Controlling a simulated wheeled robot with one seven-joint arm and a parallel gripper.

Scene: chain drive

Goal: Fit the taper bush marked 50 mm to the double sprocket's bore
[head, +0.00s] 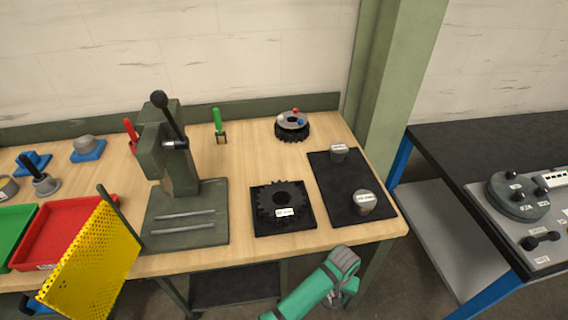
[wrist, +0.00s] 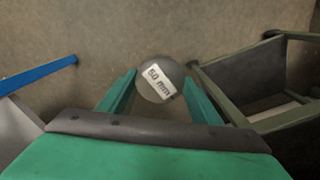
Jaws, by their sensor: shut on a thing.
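The taper bush marked 50 mm (wrist: 156,84) is a grey round piece with a white label that reads in the wrist view. My gripper (wrist: 159,80) is shut on it, one finger on each side. In the head view my teal gripper (head: 344,268) is in front of the bench's front edge, over the floor, with a grey part partly hidden below it. A dark toothed sprocket (head: 266,203) with a round bore lies on a black square pad, left of and beyond my gripper. Its label is too small to read, and I cannot tell from here whether it is double.
Two labelled grey bushes (head: 338,154) (head: 364,202) stand on a black mat (head: 337,185). Another toothed wheel (head: 292,131) with red and blue pieces sits behind. A green press (head: 172,160) stands left of the pad. Bare bench (head: 240,160) lies behind the sprocket. A green pillar (head: 392,100) rises at right.

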